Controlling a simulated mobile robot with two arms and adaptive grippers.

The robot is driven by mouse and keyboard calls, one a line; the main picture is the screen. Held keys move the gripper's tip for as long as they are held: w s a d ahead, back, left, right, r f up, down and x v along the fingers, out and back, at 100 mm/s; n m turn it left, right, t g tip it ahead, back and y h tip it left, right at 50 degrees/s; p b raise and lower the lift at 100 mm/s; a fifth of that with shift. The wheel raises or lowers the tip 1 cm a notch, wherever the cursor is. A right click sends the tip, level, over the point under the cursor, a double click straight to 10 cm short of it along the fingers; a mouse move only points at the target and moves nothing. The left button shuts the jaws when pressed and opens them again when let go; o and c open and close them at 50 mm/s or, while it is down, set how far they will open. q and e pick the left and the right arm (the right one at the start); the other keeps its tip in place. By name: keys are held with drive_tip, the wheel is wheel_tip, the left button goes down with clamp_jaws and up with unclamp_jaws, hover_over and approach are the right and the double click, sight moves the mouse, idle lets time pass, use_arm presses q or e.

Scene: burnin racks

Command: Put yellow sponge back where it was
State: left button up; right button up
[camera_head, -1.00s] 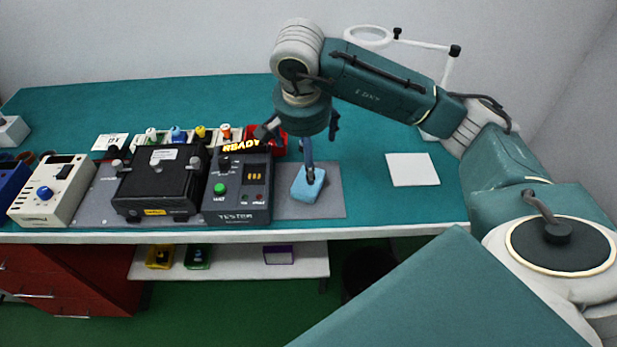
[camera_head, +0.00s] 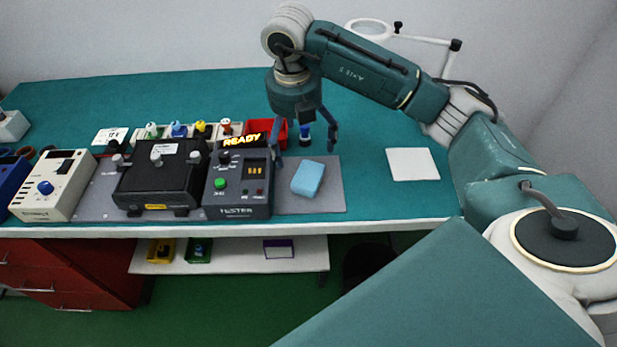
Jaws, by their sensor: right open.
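A light-blue sponge (camera_head: 308,178) lies on the right part of the grey mat (camera_head: 325,199), beside the tester. No yellow sponge can be made out. My right gripper (camera_head: 304,150) is open and empty, its fingers pointing down above and behind the blue sponge, apart from it. A blue-and-dark object (camera_head: 305,134) shows between its fingers, farther back on the bench; I see no grip on it. My left gripper is not in view.
The tester (camera_head: 238,185) with a lit READY sign and a black case (camera_head: 160,180) stand left of the sponge. A red bin (camera_head: 279,134) is behind. A white sheet (camera_head: 412,164) lies to the right. The green bench (camera_head: 385,205) is clear at front right.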

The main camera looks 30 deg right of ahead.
drive_tip(key=m, duration=0.2)
drive_tip(key=p, duration=0.1)
hover_over(303, 173)
drive_tip(key=f, duration=0.5)
drive_tip(key=shift+s+a+f, duration=0.15)
drive_tip(key=shift+a+f, duration=0.05)
drive_tip(key=shift+a, duration=0.1)
drive_tip(key=f+p, duration=0.2)
drive_tip(key=f, duration=0.3)
drive_tip(key=shift+d+p, duration=0.25)
drive_tip(key=shift+p, duration=0.15)
drive_tip(key=shift+f, duration=0.2)
drive_tip(key=c, duration=0.9)
